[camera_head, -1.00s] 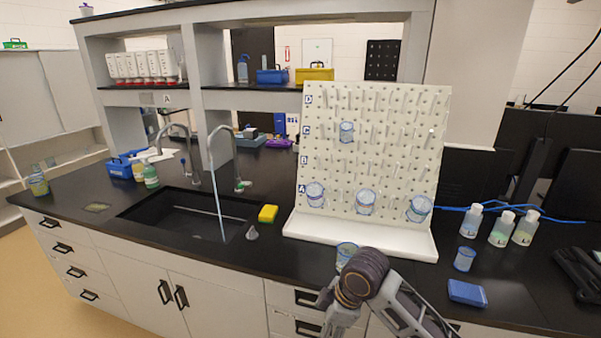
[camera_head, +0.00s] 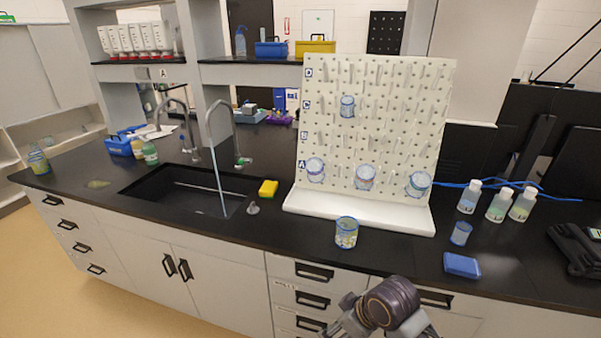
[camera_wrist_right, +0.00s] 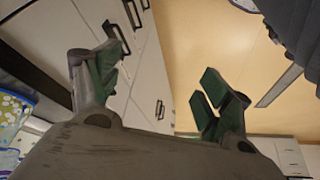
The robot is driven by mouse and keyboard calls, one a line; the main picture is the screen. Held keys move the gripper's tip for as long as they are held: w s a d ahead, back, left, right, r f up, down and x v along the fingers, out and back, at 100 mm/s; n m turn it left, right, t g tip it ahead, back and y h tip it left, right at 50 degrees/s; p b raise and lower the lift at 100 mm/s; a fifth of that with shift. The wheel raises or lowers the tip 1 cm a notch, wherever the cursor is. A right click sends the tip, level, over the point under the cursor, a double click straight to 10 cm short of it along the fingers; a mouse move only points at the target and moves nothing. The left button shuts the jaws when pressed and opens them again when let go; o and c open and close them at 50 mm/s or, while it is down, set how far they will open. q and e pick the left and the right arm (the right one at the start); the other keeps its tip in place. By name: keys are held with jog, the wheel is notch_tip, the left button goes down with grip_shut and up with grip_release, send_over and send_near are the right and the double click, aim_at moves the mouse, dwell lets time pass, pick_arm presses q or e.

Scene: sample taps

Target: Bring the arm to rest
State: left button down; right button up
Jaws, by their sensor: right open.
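My right arm (camera_head: 390,303) is in the head view at the bottom, low in front of the drawers and below the counter's front edge. Its gripper is mostly cut off by the bottom of that view. In the right wrist view my right gripper (camera_wrist_right: 158,92) is open, its green-padded fingers wide apart with nothing between them. Cabinet fronts and tan floor show beyond the fingers. My left gripper is in neither view.
A blue-rimmed beaker (camera_head: 346,233) stands near the front edge of the black counter (camera_head: 290,238). Behind it is a white pegboard (camera_head: 385,130) holding several beakers. A blue box (camera_head: 462,265) and a small beaker (camera_head: 461,233) are at right. Water runs into the sink (camera_head: 180,190).

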jog(key=shift+s+d+f+m+h, duration=1.6)
jog(key=shift+s+d+f+m, duration=1.05)
jog(key=shift+s+d+m, duration=2.6)
notch_tip(320, 180, down, 33)
jog(key=d+n+g, duration=0.1)
jog(key=d+n, duration=0.2)
jog(key=s+d+f, duration=0.2)
jog(key=s+f, duration=0.8)
jog(key=s, duration=0.1)
jog(key=s+d+f+g, duration=0.1)
jog(key=s+d+f, duration=0.2)
jog(key=s+f, duration=0.6)
jog(key=shift+s+d+f+n, duration=0.2)
jog(key=shift+s+f+n, duration=0.15)
jog(key=shift+s, duration=0.9)
jog(key=shift+o, duration=0.5)
